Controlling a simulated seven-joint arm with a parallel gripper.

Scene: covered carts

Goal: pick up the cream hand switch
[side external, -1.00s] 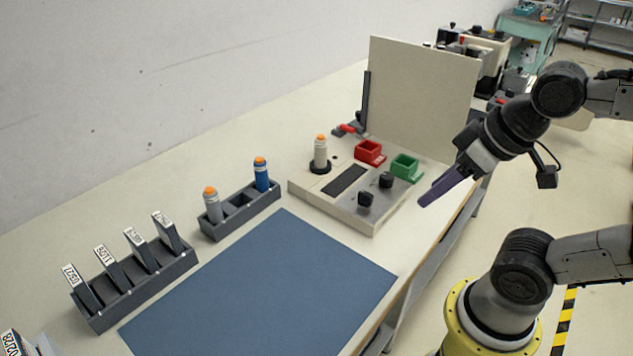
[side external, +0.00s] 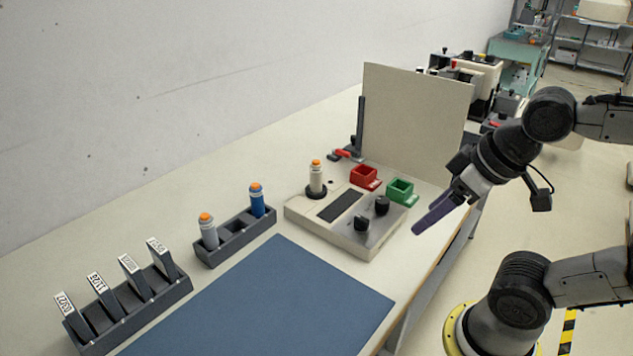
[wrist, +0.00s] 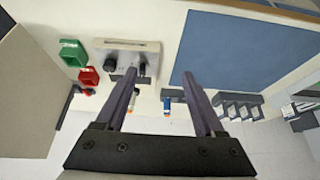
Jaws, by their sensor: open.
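The cream hand switch (side external: 316,180) is a pale upright cylinder with an orange top. It stands in a black ring at the back left of the cream control box (side external: 300,217). In the wrist view, the cream hand switch (wrist: 132,101) shows near the left finger, partly hidden. My gripper (side external: 418,230) is open and empty, in the air to the right of the box and well apart from the cream switch. In the wrist view, the fingers of my gripper (wrist: 160,73) are spread, with table between them.
A grey holder (side external: 236,243) has a grey hand switch (side external: 208,233) and a blue one (side external: 257,202). An upright panel (side external: 415,115) stands behind. The blue mat (side external: 270,300) is clear.

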